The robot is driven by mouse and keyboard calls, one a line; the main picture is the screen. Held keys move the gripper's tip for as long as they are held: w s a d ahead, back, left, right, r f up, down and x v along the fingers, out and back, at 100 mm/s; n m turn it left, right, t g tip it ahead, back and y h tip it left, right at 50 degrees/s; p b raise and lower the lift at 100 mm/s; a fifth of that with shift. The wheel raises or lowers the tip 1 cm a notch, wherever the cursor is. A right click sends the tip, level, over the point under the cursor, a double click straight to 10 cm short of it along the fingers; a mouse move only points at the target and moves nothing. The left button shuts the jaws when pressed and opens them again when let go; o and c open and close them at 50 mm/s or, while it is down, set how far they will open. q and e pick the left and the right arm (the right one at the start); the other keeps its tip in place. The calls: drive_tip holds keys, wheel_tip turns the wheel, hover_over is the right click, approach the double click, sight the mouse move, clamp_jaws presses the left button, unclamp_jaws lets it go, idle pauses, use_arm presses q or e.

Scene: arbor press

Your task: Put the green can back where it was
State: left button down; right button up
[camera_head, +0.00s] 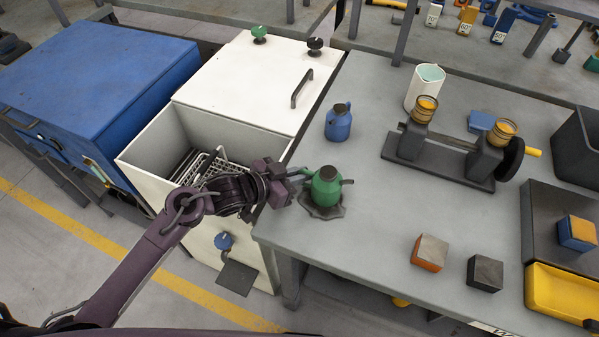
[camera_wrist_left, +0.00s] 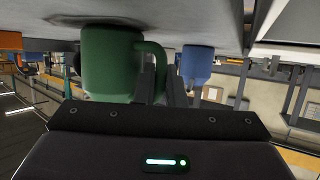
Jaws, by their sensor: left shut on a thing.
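The green can (camera_head: 326,187) stands upright on a dark flat patch (camera_head: 322,211) near the left edge of the grey table. My left gripper (camera_head: 300,178) reaches in from the left and is shut on the can's handle. In the left wrist view the green can (camera_wrist_left: 108,62) fills the upper left, with its handle between the fingers (camera_wrist_left: 160,80). That view is turned, with the table surface along the top. My right gripper is not in view.
A blue can (camera_head: 338,122) stands just behind the green one. A white open-topped bin (camera_head: 150,150) is left of the table. A clamp fixture (camera_head: 440,158), an orange block (camera_head: 429,253) and a dark block (camera_head: 485,273) are to the right. The table between is clear.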

use_arm(q)
drive_tip(key=c, duration=2)
unclamp_jaws()
drive_tip(key=shift+f, duration=0.15)
drive_tip(key=o, duration=0.5)
drive_tip(key=shift+r, duration=0.3)
drive_tip(key=b+v, duration=0.1)
drive_tip(key=v, duration=0.9)
drive_tip(key=shift+s+a, duration=0.25)
drive_tip(key=shift+a, duration=0.05)
drive_tip(key=shift+s+a+r, duration=0.3)
drive_tip(key=shift+s+a, duration=0.05)
drive_tip(key=shift+a, duration=0.05)
